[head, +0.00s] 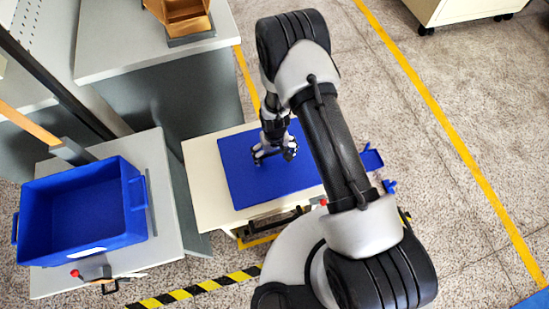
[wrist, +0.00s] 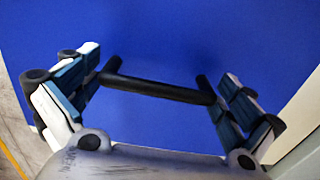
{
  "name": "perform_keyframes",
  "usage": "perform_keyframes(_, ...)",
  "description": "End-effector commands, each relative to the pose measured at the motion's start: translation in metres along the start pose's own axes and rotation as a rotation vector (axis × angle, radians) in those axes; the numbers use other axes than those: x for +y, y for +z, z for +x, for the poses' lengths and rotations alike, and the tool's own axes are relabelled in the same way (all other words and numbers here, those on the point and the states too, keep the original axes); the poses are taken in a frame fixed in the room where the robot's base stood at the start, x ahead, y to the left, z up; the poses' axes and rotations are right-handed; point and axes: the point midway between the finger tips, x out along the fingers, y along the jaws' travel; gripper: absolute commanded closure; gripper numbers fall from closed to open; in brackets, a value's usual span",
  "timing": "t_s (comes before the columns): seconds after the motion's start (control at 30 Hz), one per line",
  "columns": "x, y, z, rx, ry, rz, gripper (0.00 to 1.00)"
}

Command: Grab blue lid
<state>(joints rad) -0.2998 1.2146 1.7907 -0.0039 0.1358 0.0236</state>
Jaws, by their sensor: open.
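The blue lid (head: 237,172) is a flat panel lying on a cream-topped table or cart in the head view. It also fills most of the wrist view (wrist: 160,35). A black bar-shaped handle (wrist: 158,87) shows over the lid in the wrist view. My gripper (head: 274,154) points down over the lid's upper middle. In the wrist view my gripper (wrist: 163,76) is open, with one finger near each end of the handle. I cannot tell whether the fingers touch the handle. My arm hides part of the lid's right side.
A blue bin (head: 85,210) stands on a grey table at the left. A grey cabinet (head: 145,45) with an orange-brown box (head: 182,14) is behind. The cream table (head: 205,180) has a narrow bare margin. Open floor with yellow lines (head: 445,130) lies at the right.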

Motion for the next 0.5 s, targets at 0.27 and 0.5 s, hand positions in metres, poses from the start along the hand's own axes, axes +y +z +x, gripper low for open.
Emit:
perform_keyframes(0.27, 0.0, 0.0002, -0.0005, 0.0, 0.0, 0.0, 0.16)
perform_keyframes(0.5, 0.0, 0.0003, -0.0005, 0.0, 0.0, 0.0, 0.32)
